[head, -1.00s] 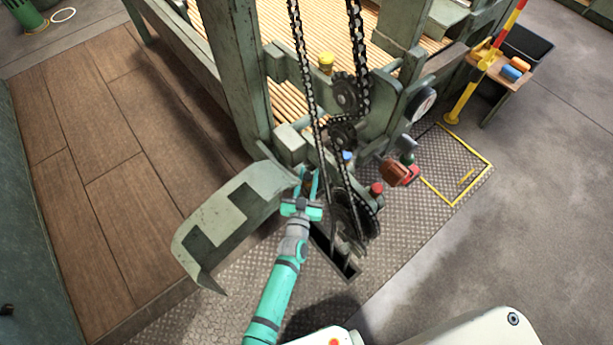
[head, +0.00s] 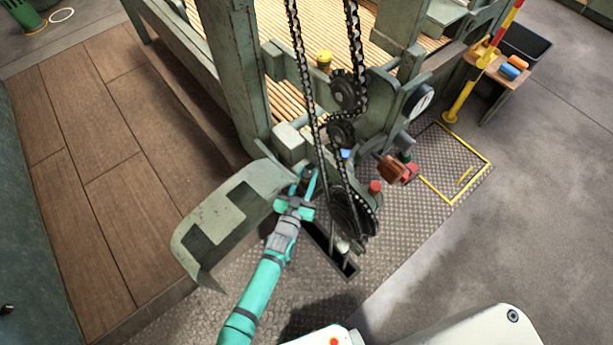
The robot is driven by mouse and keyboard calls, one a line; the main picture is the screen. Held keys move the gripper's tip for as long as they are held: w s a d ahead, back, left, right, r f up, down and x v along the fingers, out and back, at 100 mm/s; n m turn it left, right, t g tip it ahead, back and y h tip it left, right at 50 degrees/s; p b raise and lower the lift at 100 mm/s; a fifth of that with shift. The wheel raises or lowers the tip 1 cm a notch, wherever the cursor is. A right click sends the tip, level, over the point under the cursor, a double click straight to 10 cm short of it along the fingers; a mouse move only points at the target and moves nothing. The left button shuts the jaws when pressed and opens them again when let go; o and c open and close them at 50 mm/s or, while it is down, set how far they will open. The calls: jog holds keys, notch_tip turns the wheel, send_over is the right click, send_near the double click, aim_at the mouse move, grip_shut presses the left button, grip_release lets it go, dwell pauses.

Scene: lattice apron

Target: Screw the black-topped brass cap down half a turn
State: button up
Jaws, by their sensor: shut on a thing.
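My gripper (head: 305,180) is in the middle of the head view, at the left side of the chain-drive machine. Its teal fingers are shut on a small dark thing (head: 307,171), which fits the black-topped cap. Its brass part is too small and too covered by the fingers to make out. I cannot see how far down the cap sits.
Chains and sprockets (head: 341,132) stand close right of my gripper. A bent green guard plate (head: 222,215) lies close left. Yellow (head: 323,60), blue (head: 346,154) and red (head: 375,187) caps sit on the machine. A floor slot (head: 338,262) opens below.

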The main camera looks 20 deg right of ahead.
jog(key=shift+s+d, duration=0.1)
jog(key=shift+d, duration=0.1)
jog(key=o, duration=1)
jog(key=shift+o, duration=0.2)
jog(key=shift+w+a, duration=0.1)
jog(key=shift+w, duration=0.1)
jog(key=shift+s+a, duration=0.4)
jog(key=shift+a, duration=0.1)
jog(key=v, duration=0.9)
jog(key=shift+s, duration=0.35)
jog(key=shift+w, duration=0.1)
